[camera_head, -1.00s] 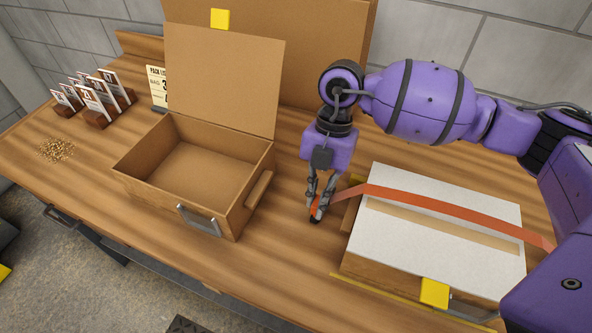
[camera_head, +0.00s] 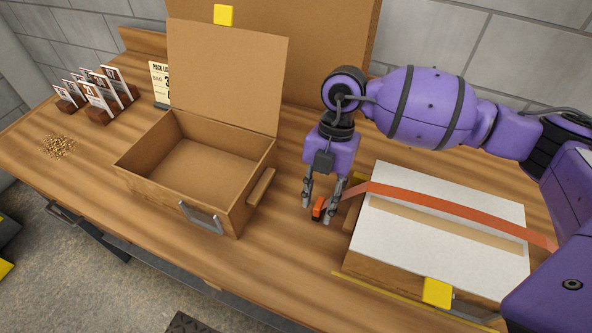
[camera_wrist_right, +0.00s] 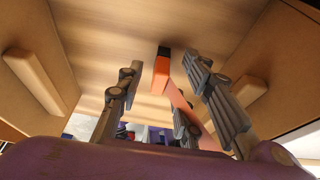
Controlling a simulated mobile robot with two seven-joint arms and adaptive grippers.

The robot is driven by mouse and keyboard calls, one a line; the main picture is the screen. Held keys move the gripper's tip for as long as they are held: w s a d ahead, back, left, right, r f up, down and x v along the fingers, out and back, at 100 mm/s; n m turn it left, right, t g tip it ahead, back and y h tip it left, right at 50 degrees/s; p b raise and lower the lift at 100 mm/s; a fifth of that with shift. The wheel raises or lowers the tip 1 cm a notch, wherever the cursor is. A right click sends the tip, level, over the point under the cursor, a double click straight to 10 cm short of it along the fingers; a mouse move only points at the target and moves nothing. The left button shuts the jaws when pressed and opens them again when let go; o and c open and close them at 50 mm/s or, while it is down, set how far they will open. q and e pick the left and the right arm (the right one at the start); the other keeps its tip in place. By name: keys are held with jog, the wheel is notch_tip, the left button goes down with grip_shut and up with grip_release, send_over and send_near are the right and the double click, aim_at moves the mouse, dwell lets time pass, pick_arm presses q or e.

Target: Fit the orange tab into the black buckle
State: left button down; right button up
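The orange tab (camera_head: 319,206) is at the end of the orange strap (camera_head: 440,206), at the left side of the lidded box. The black buckle (camera_wrist_right: 164,52) meets the far end of the tab (camera_wrist_right: 160,79) in the right wrist view. How deep the tab sits in it cannot be told. My right gripper (camera_head: 319,210) is open, with one finger on each side of the tab and a gap to it. The fingers also stand apart in the right wrist view (camera_wrist_right: 165,82). My left gripper is not in view.
The lidded box (camera_head: 395,233) with a white top stands right of the gripper, the strap running across it. An open wooden box (camera_head: 140,181) with a raised lid stands to the left.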

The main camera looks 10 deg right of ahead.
jog(key=v, duration=1.2)
dwell(0.3)
